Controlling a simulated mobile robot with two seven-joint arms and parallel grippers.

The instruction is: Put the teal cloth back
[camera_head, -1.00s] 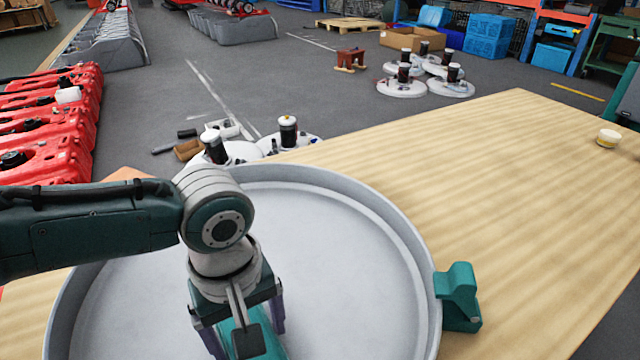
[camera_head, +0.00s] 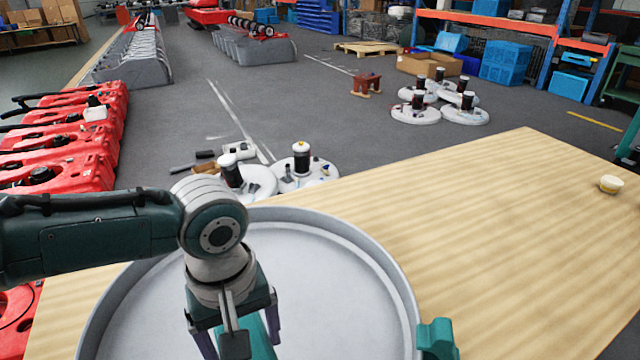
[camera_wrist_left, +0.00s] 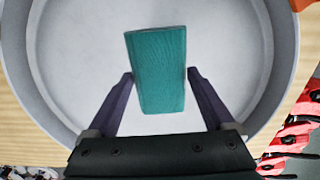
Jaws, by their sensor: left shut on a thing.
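The teal cloth (camera_wrist_left: 158,68) looks like a flat, folded block in the left wrist view, between the two dark purple fingers of my left gripper (camera_wrist_left: 160,76). My left gripper is shut on it and holds it over a large round grey tray (camera_wrist_left: 262,55). In the head view, my left gripper (camera_head: 238,338) points down over the tray (camera_head: 375,262), and part of the teal cloth (camera_head: 263,342) shows behind the wrist; the rest is hidden or cut off.
The tray lies on a light wooden table (camera_head: 500,230), mostly clear to its right. A teal bracket-like piece (camera_head: 437,338) is at the tray's right rim. A small yellow-white tub (camera_head: 611,184) stands at the right. Red machines (camera_head: 60,150) stand at the left.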

